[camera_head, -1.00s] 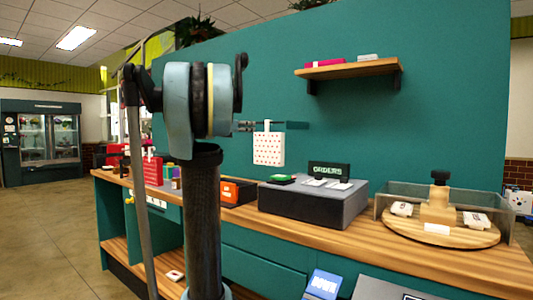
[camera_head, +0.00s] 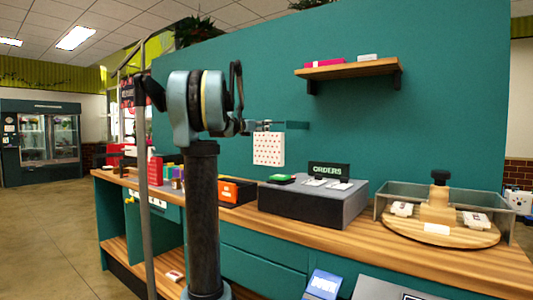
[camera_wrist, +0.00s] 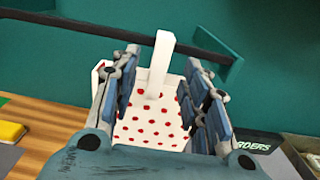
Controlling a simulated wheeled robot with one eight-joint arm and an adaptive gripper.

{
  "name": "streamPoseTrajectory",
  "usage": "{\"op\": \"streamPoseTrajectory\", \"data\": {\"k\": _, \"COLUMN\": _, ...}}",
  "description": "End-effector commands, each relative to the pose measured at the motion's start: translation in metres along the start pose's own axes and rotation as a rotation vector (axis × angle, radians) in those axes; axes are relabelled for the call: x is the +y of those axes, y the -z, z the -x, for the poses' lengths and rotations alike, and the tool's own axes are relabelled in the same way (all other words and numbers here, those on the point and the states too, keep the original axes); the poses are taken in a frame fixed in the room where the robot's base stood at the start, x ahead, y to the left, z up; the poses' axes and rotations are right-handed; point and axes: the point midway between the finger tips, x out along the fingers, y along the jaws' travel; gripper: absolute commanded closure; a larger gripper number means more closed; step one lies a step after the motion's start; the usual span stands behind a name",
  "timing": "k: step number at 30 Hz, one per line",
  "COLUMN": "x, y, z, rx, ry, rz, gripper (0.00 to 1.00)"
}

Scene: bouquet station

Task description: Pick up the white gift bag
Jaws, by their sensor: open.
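The white gift bag (camera_head: 268,150) with red dots hangs from a rail on the teal wall above the counter. In the wrist view the bag (camera_wrist: 150,122) and its white strap handle (camera_wrist: 161,58) show between my fingers. My gripper (camera_wrist: 162,62) is open, with one finger on each side of the handle and upper bag. In the head view my gripper (camera_head: 262,126) is at the top of the bag and covers most of the handle. Whether a finger touches the bag, I cannot tell.
A dark rail (camera_wrist: 110,32) runs across behind the strap. Below is the wooden counter (camera_head: 350,238) with a grey box (camera_head: 312,205), an ORDERS sign (camera_head: 328,170) and an orange bin (camera_head: 236,192). A shelf (camera_head: 348,71) is on the wall at upper right.

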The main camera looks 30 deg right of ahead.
Motion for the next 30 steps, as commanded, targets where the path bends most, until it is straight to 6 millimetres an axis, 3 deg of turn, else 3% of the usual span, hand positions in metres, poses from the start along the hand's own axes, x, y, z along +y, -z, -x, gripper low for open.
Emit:
{"op": "streamPoseTrajectory", "data": {"k": 6, "x": 0.001, "y": -0.002, "z": -0.029, "rx": 0.0, "ry": 0.001, "rz": 0.0, "gripper": 0.58}}
{"op": "streamPoseTrajectory", "data": {"k": 14, "x": 0.002, "y": -0.002, "z": -0.033, "rx": 0.0, "ry": 0.0, "rz": 0.0, "gripper": 0.58}}
{"op": "streamPoseTrajectory", "data": {"k": 20, "x": 0.002, "y": -0.002, "z": -0.033, "rx": 0.0, "ry": 0.0, "rz": 0.0, "gripper": 0.99}}
{"op": "streamPoseTrajectory", "data": {"k": 30, "x": 0.002, "y": -0.002, "z": -0.033, "rx": 0.0, "ry": 0.0, "rz": 0.0, "gripper": 1.0}}
